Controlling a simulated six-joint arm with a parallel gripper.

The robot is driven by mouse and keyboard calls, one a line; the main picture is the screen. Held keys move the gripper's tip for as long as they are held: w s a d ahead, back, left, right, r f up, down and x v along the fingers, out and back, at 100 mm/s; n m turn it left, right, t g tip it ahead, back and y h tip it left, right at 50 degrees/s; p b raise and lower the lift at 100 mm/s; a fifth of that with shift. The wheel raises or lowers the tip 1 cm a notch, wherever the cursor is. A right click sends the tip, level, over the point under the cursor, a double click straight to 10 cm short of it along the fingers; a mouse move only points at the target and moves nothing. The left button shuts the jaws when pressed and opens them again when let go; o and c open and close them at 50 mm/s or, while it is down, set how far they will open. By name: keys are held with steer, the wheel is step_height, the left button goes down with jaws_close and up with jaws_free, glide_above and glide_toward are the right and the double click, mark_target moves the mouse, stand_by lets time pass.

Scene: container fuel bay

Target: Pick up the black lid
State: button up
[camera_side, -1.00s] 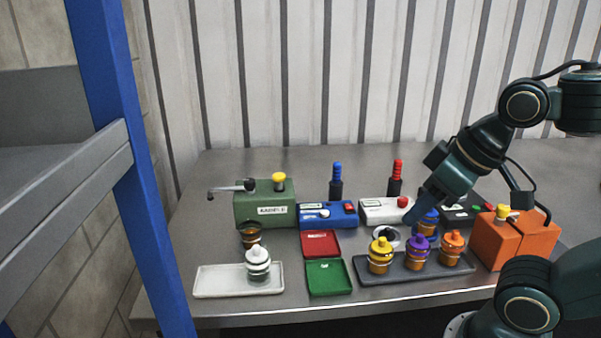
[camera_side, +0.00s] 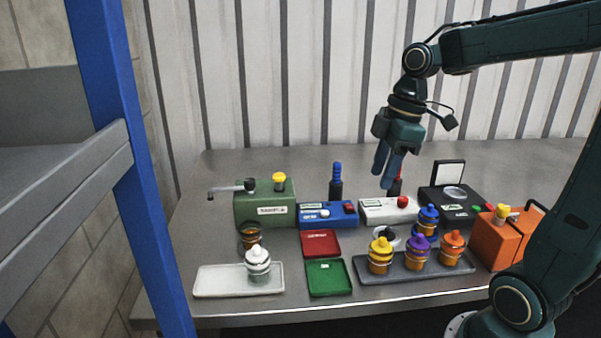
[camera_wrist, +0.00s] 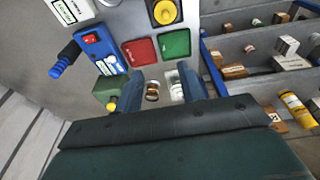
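A small dark round thing, which looks like the black lid (camera_side: 386,235), lies on a pale round dish behind the yellow-lidded jar. It is small and partly covered by that jar in the side view. In the wrist view I cannot make out the lid clearly. My gripper (camera_side: 383,178) is high above the bench, behind and above the dish, with its fingers pointing down. It is empty. In the wrist view, the fingers of my gripper (camera_wrist: 160,78) stand apart with nothing held between them.
A dark tray (camera_side: 407,276) holds yellow, purple and orange-lidded jars; a blue-lidded jar (camera_side: 428,219) stands behind. A white box (camera_side: 388,210), red tray (camera_side: 320,243), green tray (camera_side: 328,278), white tray (camera_side: 215,281) and orange can (camera_side: 497,241) surround them.

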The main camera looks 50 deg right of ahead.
steer(key=d+f+n+y, duration=0.1)
steer(key=d+f+n, duration=0.1)
steer(key=d, duration=0.4)
steer(key=w+d+f+n+g+y, duration=0.1)
steer(key=d+f+n, duration=0.2)
steer(key=d+n, duration=0.1)
steer(key=d+f+n+g+y, duration=0.1)
steer(key=d+f+n, duration=0.1)
steer(key=d, duration=0.5)
steer(key=shift+w+d+f+n, duration=0.2)
steer(key=shift+d+f+n, duration=0.15)
steer(key=shift+n, duration=0.15)
glide_above(388, 228)
steer(key=d, duration=0.3)
steer(key=shift+s+a+f, duration=0.1)
steer(key=shift+f, duration=1.9)
steer(key=shift+a+f, duration=0.1)
steer(key=shift+f, duration=1.9)
steer(key=shift+f, duration=0.1)
steer(key=shift+x, duration=2.55)
steer(key=shift+a, duration=0.1)
steer(key=shift+c, duration=0.2)
